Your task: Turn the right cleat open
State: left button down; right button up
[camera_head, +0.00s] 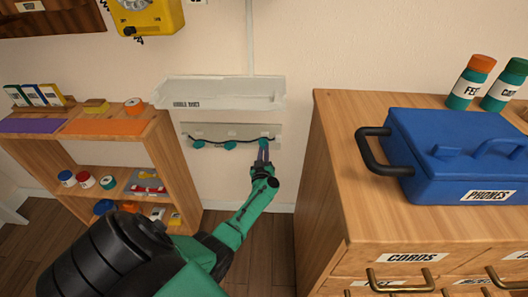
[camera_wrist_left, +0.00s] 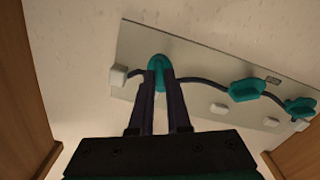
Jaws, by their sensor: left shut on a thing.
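A pale plate (camera_head: 212,130) on the wall bears three teal cleats with a dark cord running along them. The right cleat (camera_head: 263,142) is at the plate's right end, partly hidden by my left gripper (camera_head: 263,155). In the left wrist view the right cleat (camera_wrist_left: 158,60) shows at the left of the picture, between the dark fingers of my left gripper (camera_wrist_left: 160,78), which are shut on it. Its exact turn is hard to tell. The middle cleat (camera_wrist_left: 247,90) and the left cleat (camera_wrist_left: 300,108) lie roughly along the cord. My right gripper is not in view.
A pale shelf tray (camera_head: 220,93) is fixed above the plate. A wooden shelf unit (camera_head: 165,150) with small goods stands left. A wooden drawer cabinet (camera_head: 335,175) with a blue case (camera_head: 450,145) stands close on the right. A yellow dial phone (camera_head: 150,15) hangs above.

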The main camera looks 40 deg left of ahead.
pick_arm(q)
jog(key=shift+s+f+n+b, duration=0.15)
jog(key=shift+n+b, duration=0.5)
jog(key=shift+n, duration=2.5)
jog(key=shift+w+f+n+b, duration=0.1)
jog(key=shift+f+n+b, duration=0.35)
jog(key=shift+n, duration=2.75)
jog(key=shift+s+n+b, duration=0.1)
jog(key=shift+n+b, duration=0.7)
jog(key=shift+n, duration=2.35)
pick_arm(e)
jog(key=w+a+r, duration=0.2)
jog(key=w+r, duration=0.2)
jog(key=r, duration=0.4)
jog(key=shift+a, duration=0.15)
pick_arm(q)
jog(key=c, duration=0.9)
grip_release()
jog(key=shift+r, duration=0.1)
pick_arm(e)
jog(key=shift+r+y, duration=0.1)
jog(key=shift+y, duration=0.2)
